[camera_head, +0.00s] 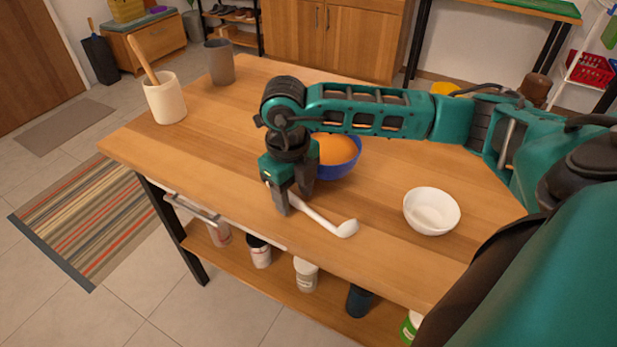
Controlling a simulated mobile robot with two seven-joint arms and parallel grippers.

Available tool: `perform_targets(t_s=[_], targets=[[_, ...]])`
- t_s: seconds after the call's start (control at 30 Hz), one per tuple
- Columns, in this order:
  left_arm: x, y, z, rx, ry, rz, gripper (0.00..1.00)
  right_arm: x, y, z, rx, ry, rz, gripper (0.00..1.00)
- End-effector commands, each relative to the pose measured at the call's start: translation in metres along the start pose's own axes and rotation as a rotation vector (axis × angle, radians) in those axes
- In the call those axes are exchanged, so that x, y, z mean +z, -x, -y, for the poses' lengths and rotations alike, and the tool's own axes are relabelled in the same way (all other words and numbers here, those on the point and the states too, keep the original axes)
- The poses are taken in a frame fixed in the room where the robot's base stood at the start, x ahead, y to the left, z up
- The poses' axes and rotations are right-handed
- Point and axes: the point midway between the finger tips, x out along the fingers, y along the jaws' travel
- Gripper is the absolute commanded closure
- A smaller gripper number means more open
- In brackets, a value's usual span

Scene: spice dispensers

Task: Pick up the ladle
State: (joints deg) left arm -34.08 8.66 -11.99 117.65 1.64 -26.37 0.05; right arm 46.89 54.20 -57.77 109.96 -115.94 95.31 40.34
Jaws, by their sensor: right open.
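A white ladle (322,219) lies on the wooden table (210,135) near its front edge, its small bowl end pointing to the lower right. My right gripper (296,205) points down over the ladle's handle with its fingers open, one finger on each side of the handle as far as I can see. The gripper hides the handle's far end in part. I cannot tell whether the fingers touch the ladle. My left gripper is not in view.
A blue bowl (345,171) with orange contents stands just behind my gripper. A white bowl (431,212) stands to the right. A cream crock (166,102) with a wooden utensil and a grey cup (219,63) stand at the far left. Several jars sit on the lower shelf.

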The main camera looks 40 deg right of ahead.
Motion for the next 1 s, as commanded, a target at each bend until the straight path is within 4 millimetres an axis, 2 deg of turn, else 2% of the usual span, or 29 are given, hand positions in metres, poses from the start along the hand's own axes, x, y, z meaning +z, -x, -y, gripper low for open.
perform_targets(t_s=[0.07, 0.6, 1.0], targets=[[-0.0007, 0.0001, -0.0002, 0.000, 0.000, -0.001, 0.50, 0.0000, 0.0002, -0.0002, 0.000, 0.000, 0.000, 0.49], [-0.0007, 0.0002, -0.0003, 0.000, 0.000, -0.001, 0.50, 0.0000, 0.0006, -0.0004, 0.000, 0.001, 0.000, 1.00], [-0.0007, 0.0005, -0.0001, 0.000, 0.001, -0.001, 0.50, 0.0003, 0.0039, -0.0001, 0.000, 0.001, 0.001, 1.00]])
